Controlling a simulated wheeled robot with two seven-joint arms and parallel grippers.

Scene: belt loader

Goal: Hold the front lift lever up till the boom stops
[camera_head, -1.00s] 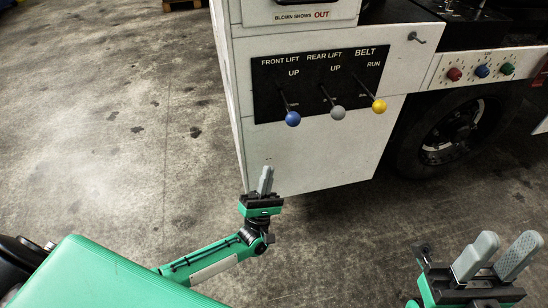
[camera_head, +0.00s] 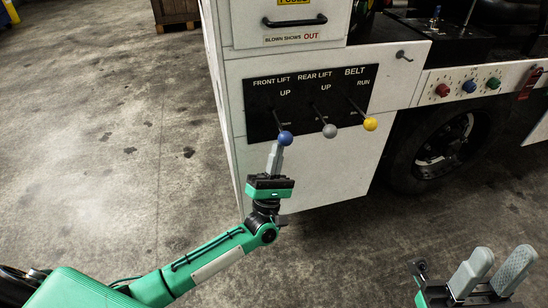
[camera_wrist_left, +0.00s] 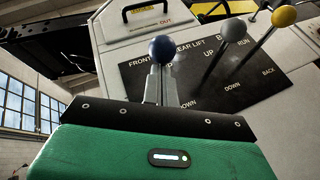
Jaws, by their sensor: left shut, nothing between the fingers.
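The front lift lever has a blue ball knob (camera_head: 285,138) on a thin dark rod, at the left of a black panel (camera_head: 262,125) labelled FRONT LIFT, REAR LIFT and BELT. My left gripper (camera_head: 275,158) is shut and empty, its fingertips right below the blue knob. In the left wrist view the blue knob (camera_wrist_left: 162,48) stands just over the tips of my shut fingers (camera_wrist_left: 160,85); I cannot tell whether they touch. My right gripper (camera_head: 491,272) is at the lower right, its two grey fingers apart, away from the panel. The boom is not in view.
The grey rear lift knob (camera_head: 330,131) and yellow belt knob (camera_head: 371,124) stick out just right of the blue one. Floor at the left is clear; a wooden crate (camera_head: 176,8) stands far back.

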